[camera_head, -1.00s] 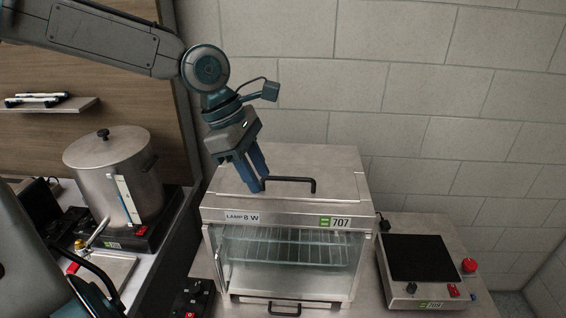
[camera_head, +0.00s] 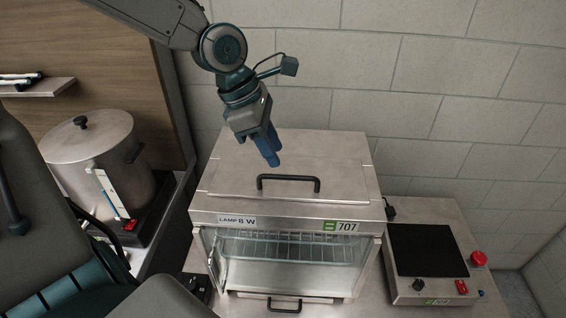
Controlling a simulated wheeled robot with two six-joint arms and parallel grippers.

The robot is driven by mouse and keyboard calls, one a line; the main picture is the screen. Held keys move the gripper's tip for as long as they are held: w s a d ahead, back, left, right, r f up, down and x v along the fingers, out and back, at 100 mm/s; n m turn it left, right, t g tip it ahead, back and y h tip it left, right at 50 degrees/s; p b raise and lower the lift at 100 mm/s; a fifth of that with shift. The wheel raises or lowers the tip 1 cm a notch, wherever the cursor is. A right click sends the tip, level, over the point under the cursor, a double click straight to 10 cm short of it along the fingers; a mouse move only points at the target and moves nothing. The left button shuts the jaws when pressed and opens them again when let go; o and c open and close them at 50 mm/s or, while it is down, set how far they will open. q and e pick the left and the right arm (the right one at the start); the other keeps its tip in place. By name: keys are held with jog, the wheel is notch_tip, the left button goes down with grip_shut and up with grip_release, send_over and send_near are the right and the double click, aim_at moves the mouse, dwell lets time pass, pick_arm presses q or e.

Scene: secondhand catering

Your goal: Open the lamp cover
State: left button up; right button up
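The lamp cover (camera_head: 235,171) is the flat metal lid on top of a steel cabinet labelled "LAMP 8 W" and 707, in the middle of the head view. It lies flat and looks closed. Its black bar handle (camera_head: 288,178) runs left to right near the front of the lid. My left gripper (camera_head: 272,160) hangs above the lid, its blue fingers pointing down just beyond the handle in the picture. It holds nothing visible. The fingers overlap from this angle, so their gap cannot be judged. My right gripper is not in view.
The cabinet's glass front (camera_head: 290,250) shows wire racks inside; a lower black handle (camera_head: 284,305) sits below it. A hotplate (camera_head: 428,250) with a red knob stands right. A large steel pot (camera_head: 90,160) stands left. A tiled wall (camera_head: 450,90) closes the back.

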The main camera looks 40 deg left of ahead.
aim_at(287, 176)
pick_arm(q)
jog(key=x, duration=0.3)
jog(key=p+x, duration=0.1)
jog(key=shift+w+a+f, duration=0.25)
jog(key=shift+w+f, duration=0.05)
jog(key=shift+w, duration=0.05)
jog(key=shift+d+f, duration=0.15)
jog(key=shift+f, duration=0.1)
jog(key=shift+d+f, duration=0.15)
jog(key=shift+f, duration=0.3)
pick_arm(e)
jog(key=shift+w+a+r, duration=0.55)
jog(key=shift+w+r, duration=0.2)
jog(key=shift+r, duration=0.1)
pick_arm(q)
grip_shut()
